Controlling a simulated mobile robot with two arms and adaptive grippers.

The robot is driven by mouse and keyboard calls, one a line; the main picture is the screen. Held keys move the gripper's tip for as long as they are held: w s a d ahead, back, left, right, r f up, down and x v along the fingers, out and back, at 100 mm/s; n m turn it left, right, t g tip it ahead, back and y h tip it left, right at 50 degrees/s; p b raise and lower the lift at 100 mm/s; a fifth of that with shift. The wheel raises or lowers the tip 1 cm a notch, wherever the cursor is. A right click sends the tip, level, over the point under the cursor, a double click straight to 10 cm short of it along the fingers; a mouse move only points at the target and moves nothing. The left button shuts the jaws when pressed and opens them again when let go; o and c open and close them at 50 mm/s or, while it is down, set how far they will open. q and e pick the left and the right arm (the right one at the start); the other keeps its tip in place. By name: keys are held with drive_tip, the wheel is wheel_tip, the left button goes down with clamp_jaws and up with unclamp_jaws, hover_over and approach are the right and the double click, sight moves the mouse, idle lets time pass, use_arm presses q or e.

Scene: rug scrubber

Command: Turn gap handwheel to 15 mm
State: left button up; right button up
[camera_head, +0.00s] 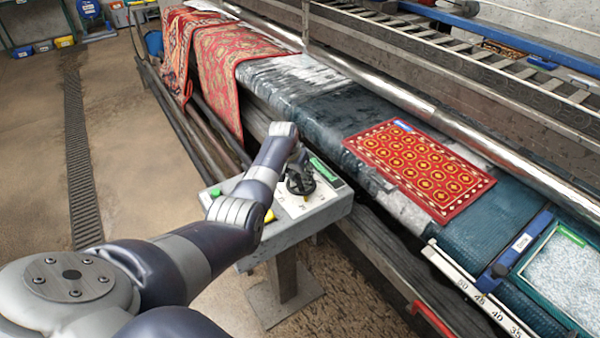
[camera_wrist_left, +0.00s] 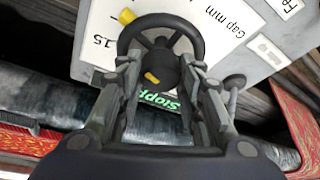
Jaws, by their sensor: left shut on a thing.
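The gap handwheel (camera_head: 301,183) is a dark spoked wheel on top of the grey control box (camera_head: 283,228). Which scale number the wheel stands at I cannot tell. My right gripper is out of view.
The box stands on a post beside the long rug machine. A small red patterned rug (camera_head: 425,168) lies on its dark bed, and larger red rugs (camera_head: 225,60) hang over the far end. A numbered ruler (camera_head: 470,288) is at lower right. The floor at left (camera_head: 125,150) is clear.

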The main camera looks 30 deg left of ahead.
use_arm(q)
drive_tip(key=shift+d+n+y+p, duration=0.1)
drive_tip(key=shift+n+y+p, duration=0.25)
drive_tip(key=shift+n, duration=0.55)
drive_tip(key=n+y, duration=0.1)
drive_tip(key=n, duration=0.1)
drive_tip(key=shift+n+g, duration=0.3)
drive_tip(key=shift+n, duration=0.1)
drive_tip(key=shift+w+d+f+n+y+b, duration=0.1)
drive_tip(key=shift+n+y+b, duration=0.15)
drive_tip(key=shift+n, duration=0.35)
drive_tip(key=shift+f+n+y+b, duration=0.1)
drive_tip(key=shift+n+b, duration=0.1)
drive_tip(key=shift+n, duration=0.4)
drive_tip(key=shift+r+n+g+y+b, duration=0.1)
drive_tip(key=shift+n+g+y+b, duration=0.2)
drive_tip(key=shift+n+g+b, duration=0.7)
drive_tip(key=shift+n+t, duration=0.3)
drive_tip(key=shift+n, duration=0.1)
drive_tip(key=o, duration=1.1)
drive_tip(key=shift+c, duration=0.2)
drive_tip(key=shift+r, duration=0.15)
